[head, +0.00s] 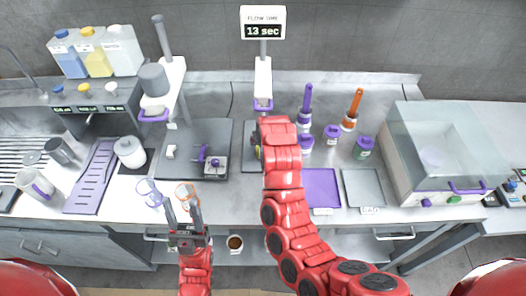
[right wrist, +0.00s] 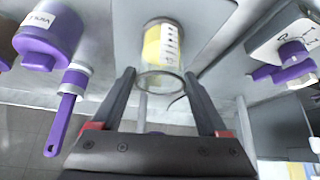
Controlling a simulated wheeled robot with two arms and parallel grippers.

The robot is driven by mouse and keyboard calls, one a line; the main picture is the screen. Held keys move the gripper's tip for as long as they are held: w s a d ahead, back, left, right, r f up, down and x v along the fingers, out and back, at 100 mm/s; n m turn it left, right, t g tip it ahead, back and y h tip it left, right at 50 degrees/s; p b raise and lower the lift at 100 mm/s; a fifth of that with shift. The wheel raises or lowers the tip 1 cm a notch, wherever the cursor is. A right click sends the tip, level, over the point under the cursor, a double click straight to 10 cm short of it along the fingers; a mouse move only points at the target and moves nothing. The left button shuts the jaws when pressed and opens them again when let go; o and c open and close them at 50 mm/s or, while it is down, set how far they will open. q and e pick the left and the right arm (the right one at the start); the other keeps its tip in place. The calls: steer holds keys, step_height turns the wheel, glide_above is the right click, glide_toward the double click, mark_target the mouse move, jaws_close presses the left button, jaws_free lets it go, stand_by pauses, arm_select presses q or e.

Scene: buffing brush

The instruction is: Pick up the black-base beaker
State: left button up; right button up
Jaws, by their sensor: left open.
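A clear beaker with yellow contents and a white label (right wrist: 168,45) stands between and just beyond the fingertips of my right gripper (right wrist: 160,75) in the right wrist view. The right fingers are apart. I cannot make out the colour of the beaker's base. My left gripper (head: 182,208) is open near the front edge of the counter, close to an orange-rimmed glass (head: 186,190) and a purple-rimmed glass (head: 148,187).
A timer sign (head: 263,30) reads 13 sec above a dispenser post. Purple and orange brushes (head: 353,108) stand right of my arm, behind a purple mat (head: 321,188) and a grey mat (head: 364,188). A clear-lidded box (head: 440,150) fills the right side. A white pitcher (head: 130,152) stands left.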

jaws_close()
stand_by(0.3)
